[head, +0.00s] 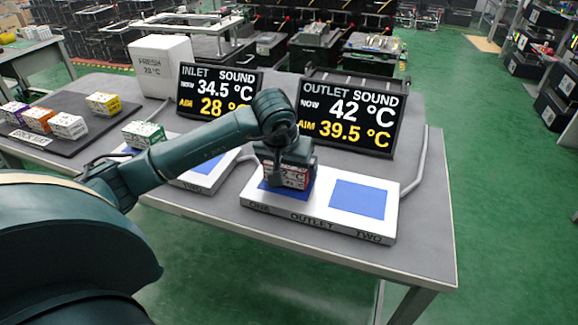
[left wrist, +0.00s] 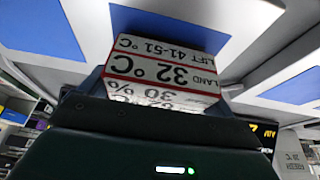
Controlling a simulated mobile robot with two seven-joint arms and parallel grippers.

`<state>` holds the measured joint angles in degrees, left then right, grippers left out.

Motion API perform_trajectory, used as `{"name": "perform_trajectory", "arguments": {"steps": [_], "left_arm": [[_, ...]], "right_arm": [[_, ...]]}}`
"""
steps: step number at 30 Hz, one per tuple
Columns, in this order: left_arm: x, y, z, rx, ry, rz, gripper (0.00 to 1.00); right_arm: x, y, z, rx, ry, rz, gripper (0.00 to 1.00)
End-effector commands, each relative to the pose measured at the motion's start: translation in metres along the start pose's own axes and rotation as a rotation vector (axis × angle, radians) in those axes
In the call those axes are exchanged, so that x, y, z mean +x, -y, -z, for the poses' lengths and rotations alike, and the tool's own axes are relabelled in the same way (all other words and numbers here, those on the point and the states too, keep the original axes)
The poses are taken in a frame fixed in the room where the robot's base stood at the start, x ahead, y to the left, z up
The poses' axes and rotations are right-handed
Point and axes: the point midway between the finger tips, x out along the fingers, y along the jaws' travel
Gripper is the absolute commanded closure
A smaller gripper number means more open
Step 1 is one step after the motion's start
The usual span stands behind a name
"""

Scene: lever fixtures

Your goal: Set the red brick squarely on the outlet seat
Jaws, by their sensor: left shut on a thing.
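The red brick (head: 288,177), white with a red band and printed labels, is held in my left gripper (head: 286,162) over the blue pad marked ONE on the white outlet seat (head: 320,213). A strip of that blue pad shows beside the brick; I cannot tell whether the brick touches it. In the left wrist view the brick (left wrist: 165,72) sits in the jaws, its label reading LAND 32 °C, LIFT 41-51 °C. The outlet pad marked TWO (head: 358,199) is empty. My right gripper is not in view.
The outlet sign (head: 346,117) reads now 42 °C, aim 39.5 °C; the inlet sign (head: 214,92) reads now 34.5 °C, aim 28 °C. A green brick (head: 144,134) stands on the inlet seat (head: 220,180). Several bricks lie on a dark mat (head: 85,122) at left. A white box (head: 162,65) stands behind.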

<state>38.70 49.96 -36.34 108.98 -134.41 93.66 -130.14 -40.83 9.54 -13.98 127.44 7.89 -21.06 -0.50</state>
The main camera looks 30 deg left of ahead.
Motion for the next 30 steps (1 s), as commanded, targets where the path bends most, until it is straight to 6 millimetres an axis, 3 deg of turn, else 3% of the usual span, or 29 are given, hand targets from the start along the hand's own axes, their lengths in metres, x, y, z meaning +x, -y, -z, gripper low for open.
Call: {"name": "perform_trajectory", "arguments": {"steps": [9, 10, 13, 23, 30], "left_arm": [[0.003, 0.000, 0.000, 0.000, -0.003, 0.000, 0.43], [0.002, 0.000, -0.001, 0.000, -0.001, 0.000, 0.09], [0.002, 0.000, -0.001, 0.000, -0.001, 0.000, 0.01], [-0.003, 0.000, 0.001, -0.001, -0.002, 0.000, 0.00], [-0.046, 0.000, 0.003, 0.000, -0.007, 0.000, 0.00]], "right_arm": [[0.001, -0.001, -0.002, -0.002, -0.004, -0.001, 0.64], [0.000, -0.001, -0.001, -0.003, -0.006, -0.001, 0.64], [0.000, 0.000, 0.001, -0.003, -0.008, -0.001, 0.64], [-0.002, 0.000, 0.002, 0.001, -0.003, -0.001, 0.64], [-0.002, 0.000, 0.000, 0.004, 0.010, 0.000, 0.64]]}}
